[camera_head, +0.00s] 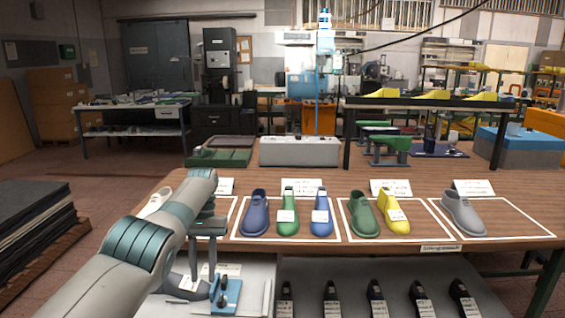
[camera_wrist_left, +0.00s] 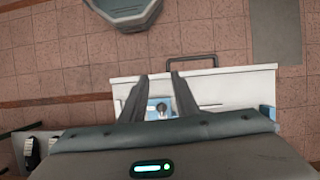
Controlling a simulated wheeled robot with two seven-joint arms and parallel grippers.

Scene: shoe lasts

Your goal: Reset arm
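My left arm comes in from the left in the head view, and its gripper (camera_head: 203,274) points down at the table's front edge. In the left wrist view the two fingers of the gripper (camera_wrist_left: 158,90) stand apart with nothing held between them. A blue fixture (camera_head: 226,294) is beside the fingers in the head view; in the wrist view the blue fixture (camera_wrist_left: 160,107) shows below, between the fingers. My right gripper is in neither view.
Coloured lasts stand in white-outlined areas on the wooden table (camera_head: 380,258): a blue one (camera_head: 255,214), a yellow one (camera_head: 396,214), a grey one (camera_head: 463,214) and several others. A cream last (camera_head: 154,202) is partly behind my arm. Several dark labelled lasts (camera_head: 375,298) sit on a lower shelf.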

